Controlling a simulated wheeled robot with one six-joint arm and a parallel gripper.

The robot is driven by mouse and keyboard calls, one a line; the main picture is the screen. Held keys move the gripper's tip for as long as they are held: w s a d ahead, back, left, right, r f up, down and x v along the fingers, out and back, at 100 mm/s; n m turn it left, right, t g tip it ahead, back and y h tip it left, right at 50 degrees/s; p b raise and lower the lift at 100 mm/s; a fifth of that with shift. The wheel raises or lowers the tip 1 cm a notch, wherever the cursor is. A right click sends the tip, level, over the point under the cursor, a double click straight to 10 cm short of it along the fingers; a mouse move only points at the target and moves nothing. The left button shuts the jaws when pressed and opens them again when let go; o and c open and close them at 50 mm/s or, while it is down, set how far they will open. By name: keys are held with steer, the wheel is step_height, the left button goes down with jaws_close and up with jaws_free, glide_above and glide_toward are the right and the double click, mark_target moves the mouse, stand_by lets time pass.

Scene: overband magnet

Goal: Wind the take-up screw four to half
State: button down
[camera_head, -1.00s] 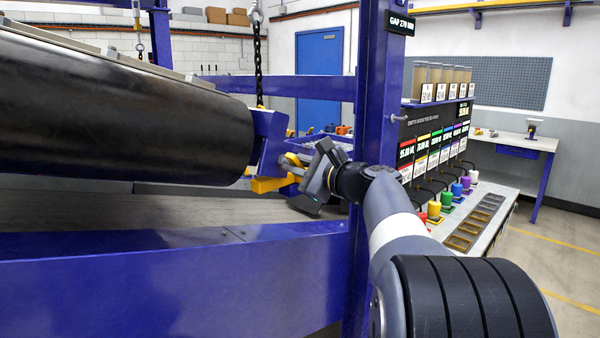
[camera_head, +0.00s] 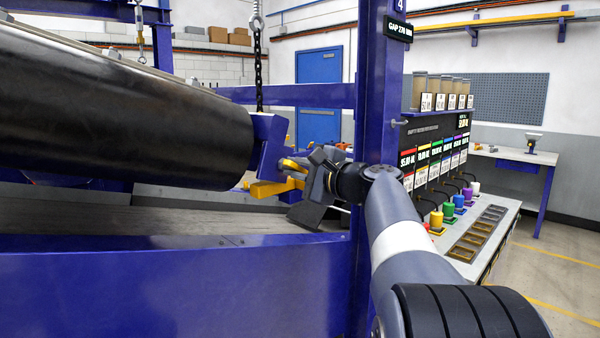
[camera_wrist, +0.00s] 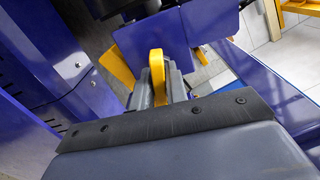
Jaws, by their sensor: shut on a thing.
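The take-up screw's yellow handle (camera_head: 268,188) sits at the end of the blue bracket (camera_head: 268,138) on the black roller (camera_head: 120,110). My gripper (camera_head: 308,172) is at the handle's right side, beside the blue post. In the wrist view my gripper (camera_wrist: 160,90) is shut on an upright yellow part of the handle (camera_wrist: 157,66). Another yellow bar (camera_wrist: 117,68) shows left of it, beside a blue plate. The screw's thread is hidden. The post carries a sign with the number 4 and a gap display (camera_head: 398,28).
The blue post (camera_head: 375,100) stands close beside my arm. A blue beam (camera_head: 170,285) runs across the front, below the roller. A chain (camera_head: 258,65) hangs behind the bracket. A bench with coloured pots (camera_head: 450,208) and trays is at the right.

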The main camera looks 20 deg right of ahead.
steer(key=shift+b, duration=0.35)
steer(key=shift+f+n+b, duration=0.1)
steer(key=shift+n+b, duration=0.2)
steer(key=shift+n, duration=0.1)
steer(key=shift+n+b, duration=1.75)
steer(key=shift+n, duration=0.25)
steer(key=c, duration=1.3)
jaws_free()
steer(key=v, duration=1)
steer(key=shift+s+d+b, duration=0.15)
steer(key=shift+s+b, duration=0.2)
steer(key=shift+s, duration=0.05)
